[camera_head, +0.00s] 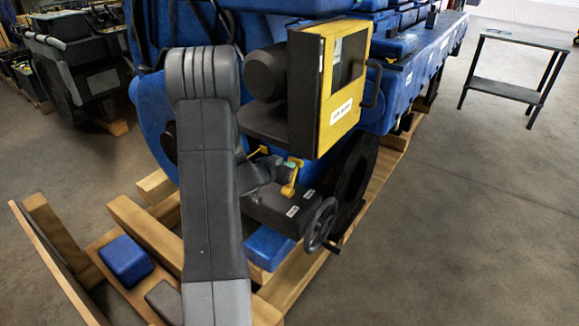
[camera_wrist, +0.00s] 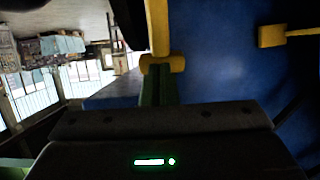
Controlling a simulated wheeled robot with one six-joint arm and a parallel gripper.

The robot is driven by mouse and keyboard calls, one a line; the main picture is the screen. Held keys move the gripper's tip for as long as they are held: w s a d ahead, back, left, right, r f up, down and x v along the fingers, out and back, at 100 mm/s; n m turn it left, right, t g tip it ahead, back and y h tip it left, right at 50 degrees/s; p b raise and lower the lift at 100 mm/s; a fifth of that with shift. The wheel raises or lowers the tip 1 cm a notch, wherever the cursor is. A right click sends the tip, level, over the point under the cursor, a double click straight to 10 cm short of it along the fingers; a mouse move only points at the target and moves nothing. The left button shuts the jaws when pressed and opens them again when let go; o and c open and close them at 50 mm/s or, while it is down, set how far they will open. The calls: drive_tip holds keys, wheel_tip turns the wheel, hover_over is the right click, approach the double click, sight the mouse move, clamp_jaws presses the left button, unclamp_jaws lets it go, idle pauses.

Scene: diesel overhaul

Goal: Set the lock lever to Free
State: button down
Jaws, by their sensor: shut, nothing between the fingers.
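Two yellow levers stand on a dark box (camera_head: 285,211) below the yellow-framed panel in the head view. The nearer lever (camera_head: 289,183) has a crosspiece at its top; the other lever (camera_head: 259,152) is farther left, partly hidden by my arm. I cannot tell which is the lock lever; the box labels are too small to read. My gripper (camera_head: 279,167) is close beside the nearer lever's top. In the wrist view, my shut, empty gripper (camera_wrist: 160,72) lines up with the end of one yellow lever (camera_wrist: 158,35), at or almost touching it. Another yellow lever (camera_wrist: 285,36) is at right.
A handwheel (camera_head: 320,225) sticks out at the box's front right. The yellow-framed panel (camera_head: 341,85) overhangs the levers. Wooden beams (camera_head: 145,228) and a blue block (camera_head: 125,259) lie at lower left. The floor at right is clear up to a dark table (camera_head: 525,40).

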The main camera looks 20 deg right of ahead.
drive_tip(key=v, duration=1.2)
drive_tip(key=shift+s+a, duration=0.25)
drive_tip(key=shift+a, duration=0.1)
drive_tip(key=f+b+x, duration=0.1)
drive_tip(key=b+x, duration=0.3)
drive_tip(key=x, duration=0.6)
drive_tip(key=shift+w+t, duration=0.2)
drive_tip(key=shift+t, duration=0.1)
drive_tip(key=b, duration=0.3)
drive_tip(key=f+h+b, duration=0.1)
drive_tip(key=b, duration=0.2)
drive_tip(key=shift+s+a+t+h, duration=0.2)
drive_tip(key=shift+t+h, duration=0.1)
drive_tip(key=shift+t, duration=0.1)
drive_tip(key=b, duration=0.1)
drive_tip(key=a+h+b, duration=0.1)
drive_tip(key=b, duration=0.1)
drive_tip(key=shift+s+f+t+b, duration=0.1)
drive_tip(key=shift+s+t+b, duration=0.2)
